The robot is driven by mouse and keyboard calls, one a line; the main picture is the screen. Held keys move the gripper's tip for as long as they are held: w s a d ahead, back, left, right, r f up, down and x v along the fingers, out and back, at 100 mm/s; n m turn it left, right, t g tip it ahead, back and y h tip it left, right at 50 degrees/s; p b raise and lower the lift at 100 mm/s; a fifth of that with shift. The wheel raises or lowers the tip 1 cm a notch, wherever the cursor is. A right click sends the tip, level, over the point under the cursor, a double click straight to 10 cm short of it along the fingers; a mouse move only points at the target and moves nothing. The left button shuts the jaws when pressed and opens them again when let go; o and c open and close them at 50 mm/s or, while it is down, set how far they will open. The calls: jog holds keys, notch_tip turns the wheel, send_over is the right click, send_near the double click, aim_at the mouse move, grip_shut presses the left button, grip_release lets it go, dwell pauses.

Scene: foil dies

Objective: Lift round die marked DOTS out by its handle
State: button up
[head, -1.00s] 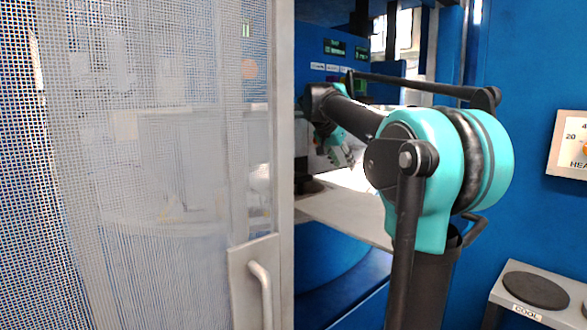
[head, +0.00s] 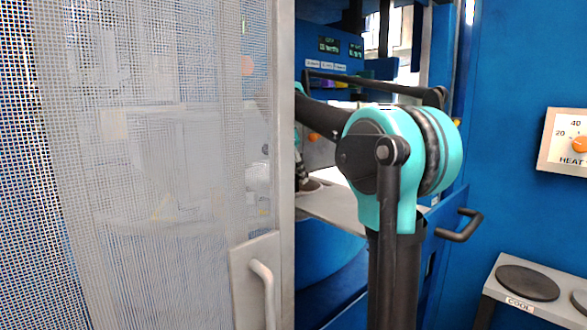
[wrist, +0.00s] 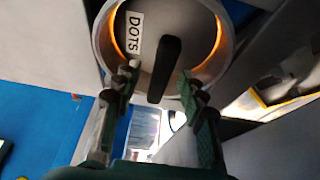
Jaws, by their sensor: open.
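The round die marked DOTS (wrist: 146,58) shows at the top middle of the wrist view. It sits inside a pale metal ring (wrist: 227,42), with an orange glow at the ring's inner sides. Its dark handle (wrist: 169,55) sticks out toward the camera. My gripper (wrist: 160,82) is open, with one finger on each side of the handle's lower end. I cannot tell whether either finger touches the handle. In the head view the die and my gripper are hidden behind the mesh door and frame.
A mesh door (head: 150,245) with a metal handle (head: 262,290) fills the left of the head view. A stand with a round pad marked COOL (head: 527,283) is at the lower right. A dial marked HEAT (head: 578,144) is on the blue wall.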

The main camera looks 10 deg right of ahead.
aim_at(298, 180)
jog(key=shift+x, duration=2.25)
grip_shut()
jog(key=shift+r, duration=0.15)
notch_tip(298, 180, up, 17)
dwell(2.1)
dwell(0.4)
